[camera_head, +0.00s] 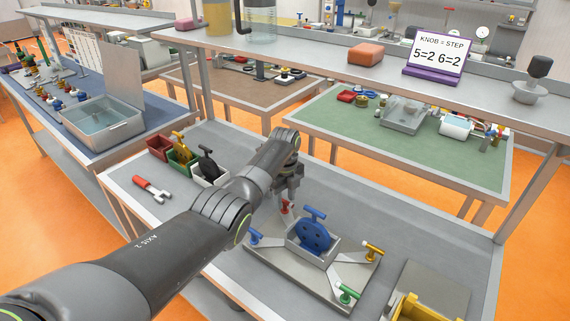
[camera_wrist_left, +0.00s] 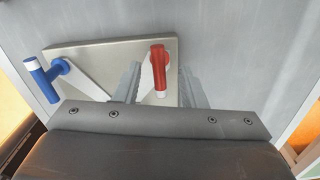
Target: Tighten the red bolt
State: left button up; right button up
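The red bolt (camera_head: 287,207) has a T-shaped handle and stands at the far corner of a metal plate (camera_head: 285,268). In the left wrist view the red bolt (camera_wrist_left: 158,68) shows between my finger edges, with a gap on both sides. My left gripper (camera_head: 289,196) points down right above the bolt and is open. The wrist housing hides the fingertips' lower part, and I cannot tell how far down they reach. A blue bolt (camera_head: 253,240), a yellow bolt (camera_head: 373,251) and a green bolt (camera_head: 348,295) stand at the other corners. My right gripper is out of view.
A grey box with a blue knob wheel (camera_head: 314,236) sits mid-plate, close to my left gripper. Red, green and white bins (camera_head: 208,179) and a red-handled tool (camera_head: 151,189) lie at left. A yellow part (camera_head: 425,307) is at bottom right. A sign (camera_head: 438,53) stands on the shelf.

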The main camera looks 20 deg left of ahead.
aim_at(285, 200)
pick_arm(q)
notch_tip(285, 200, up, 15)
jog(key=b, duration=0.2)
jog(key=shift+b, duration=0.35)
jog(key=shift+f, duration=0.15)
